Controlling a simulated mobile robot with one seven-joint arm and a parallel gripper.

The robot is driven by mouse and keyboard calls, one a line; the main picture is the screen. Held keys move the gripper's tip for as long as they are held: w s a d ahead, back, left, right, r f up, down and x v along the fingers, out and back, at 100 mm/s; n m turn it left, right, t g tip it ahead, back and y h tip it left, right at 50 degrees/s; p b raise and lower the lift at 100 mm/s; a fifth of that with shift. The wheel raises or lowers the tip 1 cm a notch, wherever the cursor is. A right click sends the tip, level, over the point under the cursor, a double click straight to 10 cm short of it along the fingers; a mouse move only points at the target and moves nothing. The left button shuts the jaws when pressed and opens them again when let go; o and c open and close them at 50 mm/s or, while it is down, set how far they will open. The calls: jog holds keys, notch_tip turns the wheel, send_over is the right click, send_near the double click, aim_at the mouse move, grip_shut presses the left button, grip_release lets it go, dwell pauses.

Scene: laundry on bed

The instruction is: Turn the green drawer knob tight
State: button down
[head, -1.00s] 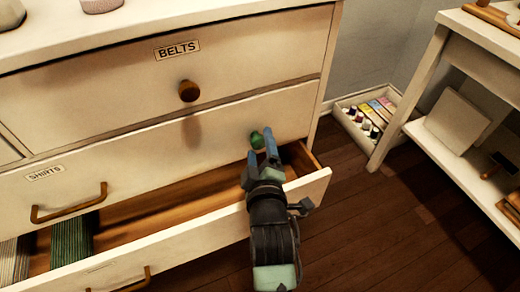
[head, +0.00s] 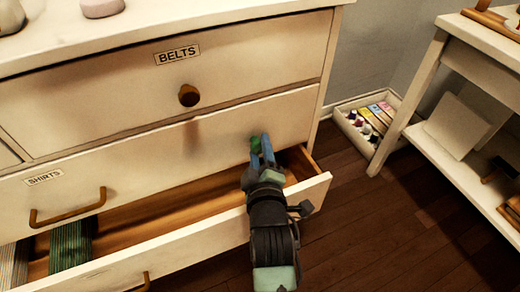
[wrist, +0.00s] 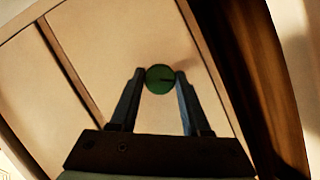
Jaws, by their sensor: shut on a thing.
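The green knob (head: 256,142) is on the right part of the front of the SHIRTS drawer (head: 145,160). In the wrist view the round green knob (wrist: 159,79) sits between my two fingertips, with a dark mark on its face. My gripper (head: 262,147) reaches up to it with its blue fingers, shut on the knob from both sides. In the wrist view my gripper (wrist: 160,82) has one finger on each side of the knob. The fingers partly hide the knob in the head view.
A lower drawer (head: 190,243) stands open below, with striped folded cloth (head: 70,245) inside; my arm passes over its front. A BELTS drawer with a brown knob (head: 189,96) is above. A tray of small items (head: 368,122) and a shelf unit (head: 455,135) stand right. Floor is clear between.

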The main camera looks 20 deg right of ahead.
jog(key=shift+r+p, duration=0.1)
jog(key=shift+p, duration=0.3)
jog(key=shift+r+m+p, duration=0.15)
jog(key=shift+m+p, duration=0.35)
jog(key=shift+p, duration=0.25)
jog(key=m+g+y+p, duration=0.1)
jog(key=m+p, duration=0.1)
jog(key=p, duration=0.1)
jog(key=shift+d+y, duration=0.1)
jog(key=shift+y, duration=0.3)
jog(key=m+y+p, duration=0.1)
jog(key=m+y, duration=0.1)
jog(key=m, duration=0.1)
jog(key=shift+d+m, duration=0.1)
jog(key=shift+m, duration=0.2)
jog(key=shift+d+f+m+t+y+b, duration=0.15)
jog(key=shift+m+t+y+b, duration=0.25)
jog(key=shift+m+y, duration=1.55)
jog(key=shift+f+m+t+y+b, duration=0.1)
jog(key=shift+m+t+y+b, duration=0.55)
jog(key=shift+m, duration=2.35)
jog(key=shift+d+f+m+t+y+b, duration=0.15)
jog(key=shift+m+y, duration=1.45)
jog(key=shift+m, duration=0.85)
